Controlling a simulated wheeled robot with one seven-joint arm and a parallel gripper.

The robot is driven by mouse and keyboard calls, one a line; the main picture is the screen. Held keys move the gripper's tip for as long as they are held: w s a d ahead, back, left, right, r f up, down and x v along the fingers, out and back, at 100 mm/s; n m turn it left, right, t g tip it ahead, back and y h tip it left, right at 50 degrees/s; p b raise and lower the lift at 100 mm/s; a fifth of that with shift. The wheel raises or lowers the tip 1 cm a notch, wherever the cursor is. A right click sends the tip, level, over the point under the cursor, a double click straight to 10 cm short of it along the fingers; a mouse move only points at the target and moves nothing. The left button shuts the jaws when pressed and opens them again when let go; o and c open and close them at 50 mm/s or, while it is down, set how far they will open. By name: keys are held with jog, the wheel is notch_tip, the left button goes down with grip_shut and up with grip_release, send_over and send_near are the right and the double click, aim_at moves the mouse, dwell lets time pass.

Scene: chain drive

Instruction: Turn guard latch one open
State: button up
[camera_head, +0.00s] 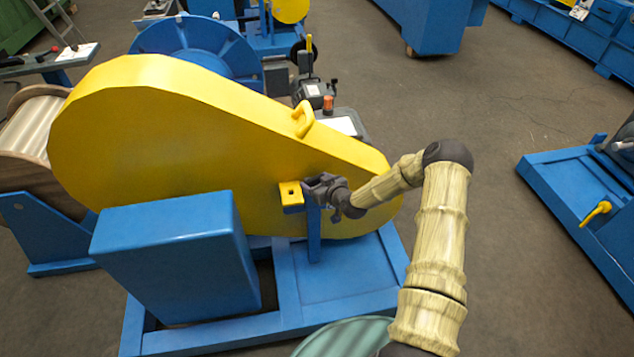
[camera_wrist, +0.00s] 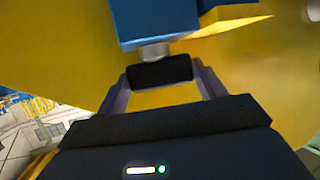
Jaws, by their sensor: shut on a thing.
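The yellow chain guard (camera_head: 170,130) is a large teardrop-shaped cover on a blue frame. A yellow bracket tab (camera_head: 291,196) with a dark hole sticks out of its side beside a blue post (camera_head: 314,236). My gripper (camera_head: 317,184) is at this tab, just to its right. In the wrist view, my gripper (camera_wrist: 160,76) has its two fingers on either side of a black latch grip (camera_wrist: 160,72) and is shut on it. The grip sits on a short silver shaft (camera_wrist: 153,51) below a blue block (camera_wrist: 152,20). In the head view my gripper hides the latch.
A blue box-shaped housing (camera_head: 178,255) stands at the front left of the frame. A yellow handle loop (camera_head: 303,119) rises from the guard's top edge. A blue machine (camera_head: 590,200) with a yellow lever stands at the right. The floor (camera_head: 475,120) between is clear.

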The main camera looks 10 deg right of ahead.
jog(key=shift+a+r+m+t+h+p, duration=0.15)
jog(key=shift+m+h+p, duration=0.1)
jog(key=shift+m+h, duration=0.3)
jog(key=shift+a+f+m+t+h+p, duration=0.1)
jog(key=shift+m+h+p, duration=0.15)
jog(key=shift+m+h, duration=0.3)
jog(key=shift+a+r+m+t+h+p, duration=0.15)
jog(key=shift+m+h+p, duration=0.1)
jog(key=shift+m+h, duration=0.25)
jog(key=shift+d+f+m+h, duration=0.15)
jog(key=shift+m+h, duration=0.45)
jog(key=shift+h, duration=0.3)
jog(key=o, duration=1)
jog(key=v, duration=1.7)
jog(key=shift+s, duration=0.3)
